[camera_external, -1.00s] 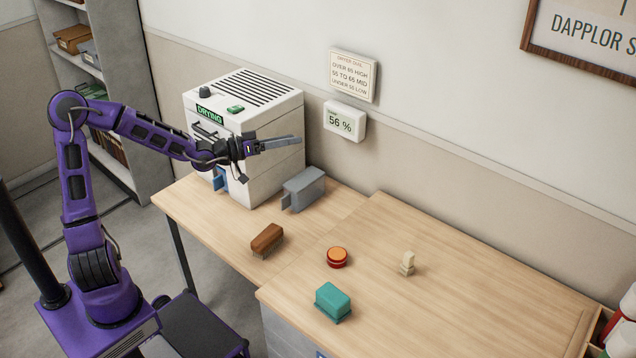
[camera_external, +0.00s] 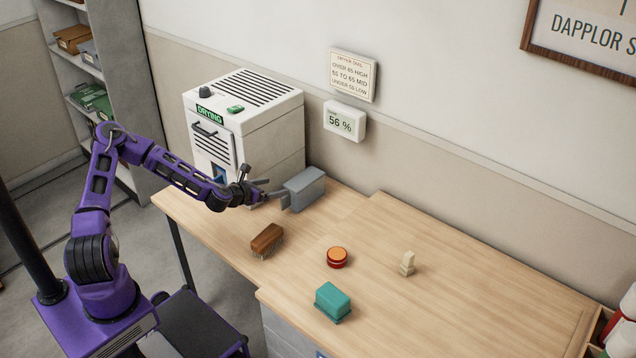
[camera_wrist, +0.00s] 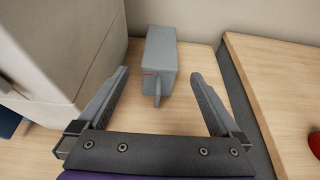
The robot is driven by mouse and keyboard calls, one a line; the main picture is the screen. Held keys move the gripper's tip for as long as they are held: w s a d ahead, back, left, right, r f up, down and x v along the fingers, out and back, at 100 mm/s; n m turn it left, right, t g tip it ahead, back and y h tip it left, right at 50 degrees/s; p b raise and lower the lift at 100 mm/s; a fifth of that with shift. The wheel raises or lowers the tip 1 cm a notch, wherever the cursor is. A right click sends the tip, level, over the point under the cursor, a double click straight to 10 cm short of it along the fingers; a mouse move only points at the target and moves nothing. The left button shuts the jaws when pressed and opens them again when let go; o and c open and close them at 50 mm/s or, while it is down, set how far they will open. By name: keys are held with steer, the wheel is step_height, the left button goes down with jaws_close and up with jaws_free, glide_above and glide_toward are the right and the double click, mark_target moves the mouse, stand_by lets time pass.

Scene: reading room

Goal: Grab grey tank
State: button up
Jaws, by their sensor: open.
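The grey tank (camera_external: 304,188) is a box with a thin upright tab or handle on its near end. It stands on the wooden desk just right of the white machine. In the wrist view the tank (camera_wrist: 159,55) is straight ahead, with its tab between the two finger lines. My gripper (camera_external: 268,189) is open and empty, low over the desk at the tank's left end. In the wrist view my gripper's fingers (camera_wrist: 162,74) are spread to either side of the tab, apart from it. The tank's far side is hidden.
The white machine (camera_external: 272,135) with a "DRYING" label stands close on the left. A brown brush (camera_external: 267,239), a red and orange round item (camera_external: 337,257), a teal block (camera_external: 332,300) and a small beige piece (camera_external: 407,263) lie on the desk. The wall is behind the tank.

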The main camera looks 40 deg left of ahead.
mark_target(297, 183)
steer(key=x, duration=0.9)
steer(key=shift+w+f, duration=0.1)
steer(key=shift+w, duration=0.25)
steer(key=shift+x, duration=2.65)
steer(key=shift+s+d+f, duration=0.1)
steer(key=shift+f, duration=0.05)
steer(key=c, duration=1.2)
